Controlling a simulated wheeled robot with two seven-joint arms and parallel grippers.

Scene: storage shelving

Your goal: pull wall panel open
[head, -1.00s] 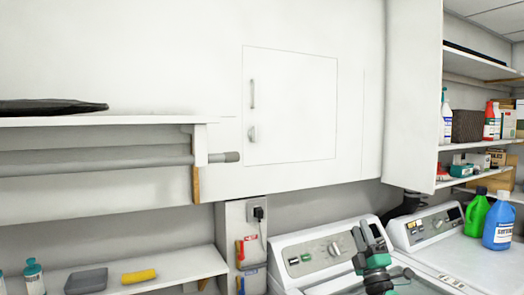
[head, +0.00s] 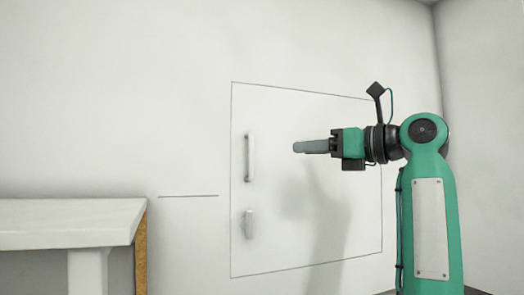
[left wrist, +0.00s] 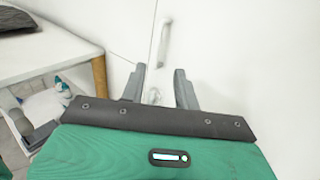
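The wall panel (head: 305,110) is a flat white square in the white wall, outlined by a thin dark seam, and it looks closed and flush. A pale upright bar handle (head: 250,158) sits near its left edge, with a smaller fitting (head: 249,224) below. My left gripper (head: 297,147) is in front of the panel, right of the bar handle in the head view, pointing left. In the left wrist view its two fingers (left wrist: 160,69) are apart with nothing held. The bar handle (left wrist: 165,44) shows beyond the fingertips. The smaller fitting (left wrist: 154,95) shows between the fingers. My right gripper is not in view.
A white shelf (head: 75,222) with a wooden end edge stands at the lower left, and also shows in the left wrist view (left wrist: 55,65). A dark item (left wrist: 18,20) lies on it. A side wall (head: 485,140) closes the right.

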